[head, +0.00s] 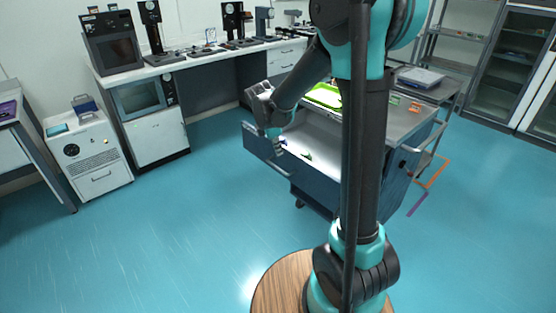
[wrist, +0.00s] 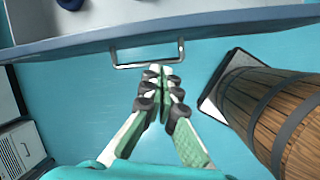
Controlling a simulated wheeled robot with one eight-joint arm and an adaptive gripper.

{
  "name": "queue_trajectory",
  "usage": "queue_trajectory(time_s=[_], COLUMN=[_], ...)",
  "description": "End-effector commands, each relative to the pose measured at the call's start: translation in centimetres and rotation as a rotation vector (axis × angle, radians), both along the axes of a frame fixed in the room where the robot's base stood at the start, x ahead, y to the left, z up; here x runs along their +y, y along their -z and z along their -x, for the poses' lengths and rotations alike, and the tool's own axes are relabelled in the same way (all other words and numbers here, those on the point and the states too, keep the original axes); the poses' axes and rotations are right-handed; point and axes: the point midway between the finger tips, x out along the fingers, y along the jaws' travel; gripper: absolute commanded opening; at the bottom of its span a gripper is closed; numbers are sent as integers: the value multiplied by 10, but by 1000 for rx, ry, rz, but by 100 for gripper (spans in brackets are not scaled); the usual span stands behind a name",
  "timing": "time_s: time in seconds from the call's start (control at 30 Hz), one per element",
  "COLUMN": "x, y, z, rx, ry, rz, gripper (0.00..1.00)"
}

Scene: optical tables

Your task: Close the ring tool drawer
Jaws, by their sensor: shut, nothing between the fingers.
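The ring tool drawer (head: 254,143) stands pulled out of the grey cart, with its pale inside (head: 326,160) open to view. A few small items lie in it. In the wrist view the drawer's front (wrist: 60,47) crosses the top, with a bar handle (wrist: 122,65) on it. My gripper (head: 279,150) is at the drawer's front side in the head view. In the wrist view my gripper (wrist: 160,68) has its fingers together and empty, with the tips at the handle's bar. I cannot tell whether they touch it.
The cart's top (head: 400,118) carries a bright green tray (head: 324,95). A white cabinet unit (head: 88,158) stands at the left, beside a long bench (head: 190,57) with instruments. A shelf rack (head: 455,68) is at the right. Blue floor (head: 190,235) is clear before the drawer.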

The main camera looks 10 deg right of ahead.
Motion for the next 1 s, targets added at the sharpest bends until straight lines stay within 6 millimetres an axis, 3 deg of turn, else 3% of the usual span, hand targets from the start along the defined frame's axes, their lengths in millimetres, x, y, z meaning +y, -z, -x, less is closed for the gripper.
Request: queue_trajectory(time_s=[0.1, 0.3, 0.47, 0.8, 1.0], x=[21, 35, 31, 14, 7], y=[4, 8, 20, 74, 94], z=[-25, -40, -44, -56, -61], rx=[55, 100, 103, 103, 103], ry=[-186, -326, -334, -332, -333], rz=[78, 138, 141, 139, 140], gripper=[0, 0, 0, 0, 0])
